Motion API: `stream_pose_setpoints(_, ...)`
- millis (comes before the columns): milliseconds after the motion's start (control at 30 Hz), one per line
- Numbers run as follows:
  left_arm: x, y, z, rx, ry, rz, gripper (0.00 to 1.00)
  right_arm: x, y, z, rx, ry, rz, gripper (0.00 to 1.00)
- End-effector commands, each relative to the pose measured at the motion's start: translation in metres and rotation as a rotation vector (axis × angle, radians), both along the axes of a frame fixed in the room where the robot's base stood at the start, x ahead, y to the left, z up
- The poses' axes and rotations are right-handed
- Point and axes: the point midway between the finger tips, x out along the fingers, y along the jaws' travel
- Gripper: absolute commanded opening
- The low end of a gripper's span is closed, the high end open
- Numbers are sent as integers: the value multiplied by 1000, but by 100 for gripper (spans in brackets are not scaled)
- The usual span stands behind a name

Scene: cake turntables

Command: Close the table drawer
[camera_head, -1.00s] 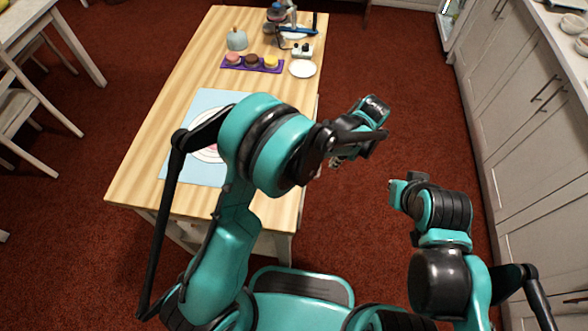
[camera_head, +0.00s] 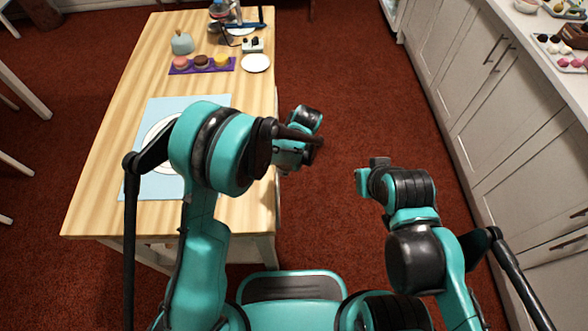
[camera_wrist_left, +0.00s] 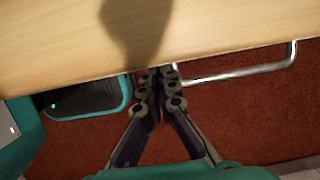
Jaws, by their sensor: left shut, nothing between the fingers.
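The wooden table (camera_head: 105,195) stands left of centre in the head view, with my left arm reaching across its near right part. My left gripper (camera_wrist_left: 158,74) is shut and empty in the left wrist view. Its fingertips are at the lower edge of a pale wooden surface of the table (camera_wrist_left: 60,55); I cannot tell whether they touch it. A metal bar handle (camera_wrist_left: 235,74) runs along that edge, just right of the fingertips. In the head view my arm hides most of the table's right side, so how far the drawer stands out is unclear. My right gripper's fingers do not show.
A blue mat (camera_head: 150,190) with a plate lies on the table. Farther back are a purple tray of cakes (camera_head: 185,70) and a white plate (camera_head: 256,63). White cabinets (camera_head: 470,110) line the right side. Red floor is clear between them and the table.

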Motion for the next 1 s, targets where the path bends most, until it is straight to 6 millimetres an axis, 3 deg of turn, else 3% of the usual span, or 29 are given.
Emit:
stream_pose_setpoints(433,0,5,1,0,-1,-1,0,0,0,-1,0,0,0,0)
stream_pose_setpoints(667,0,30,1,0,-1,1,0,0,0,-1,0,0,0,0)
stream_pose_setpoints(1000,0,31,1,5,0,2,0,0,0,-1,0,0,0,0)
